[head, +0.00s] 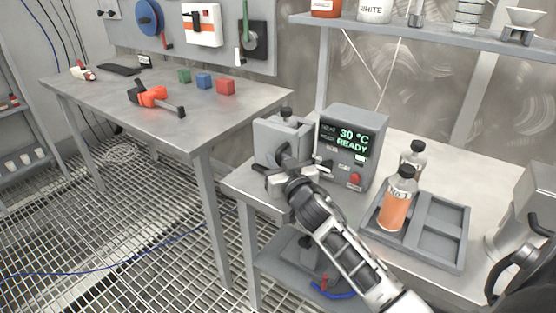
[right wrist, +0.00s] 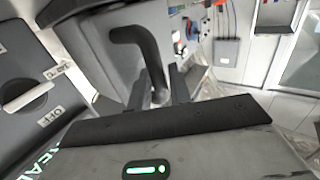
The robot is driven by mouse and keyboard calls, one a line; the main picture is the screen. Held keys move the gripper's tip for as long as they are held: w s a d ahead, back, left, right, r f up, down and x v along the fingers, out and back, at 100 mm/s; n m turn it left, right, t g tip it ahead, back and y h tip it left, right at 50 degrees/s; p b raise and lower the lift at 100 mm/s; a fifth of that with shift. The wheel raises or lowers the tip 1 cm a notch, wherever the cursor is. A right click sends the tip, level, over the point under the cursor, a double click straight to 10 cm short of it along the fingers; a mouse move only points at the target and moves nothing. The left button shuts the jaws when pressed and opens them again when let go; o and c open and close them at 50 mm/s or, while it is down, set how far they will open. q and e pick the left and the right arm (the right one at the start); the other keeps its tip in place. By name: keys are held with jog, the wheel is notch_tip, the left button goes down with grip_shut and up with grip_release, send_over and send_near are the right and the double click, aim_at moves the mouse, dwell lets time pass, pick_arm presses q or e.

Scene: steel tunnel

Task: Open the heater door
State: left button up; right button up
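The heater (head: 351,147) is a grey box on the right-hand bench. Its lit display reads 30 °C READY, with a red button below. A grey block-like part (head: 266,135), apparently its door side, stands at its left with a black bent handle. The handle (right wrist: 152,55) shows clearly in the right wrist view. My right gripper (head: 290,176) is at this handle; its two fingers (right wrist: 159,92) sit close on either side of it and look closed on it. Whether the door stands ajar is unclear. My left gripper is not in view.
A grey tray (head: 452,262) with an orange bottle (head: 397,207) stands right of the heater, a metal jug (head: 522,212) beyond it. A shelf (head: 450,35) hangs above. Grated floor lies open between.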

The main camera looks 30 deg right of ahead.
grip_shut()
jog(key=shift+a, duration=0.2)
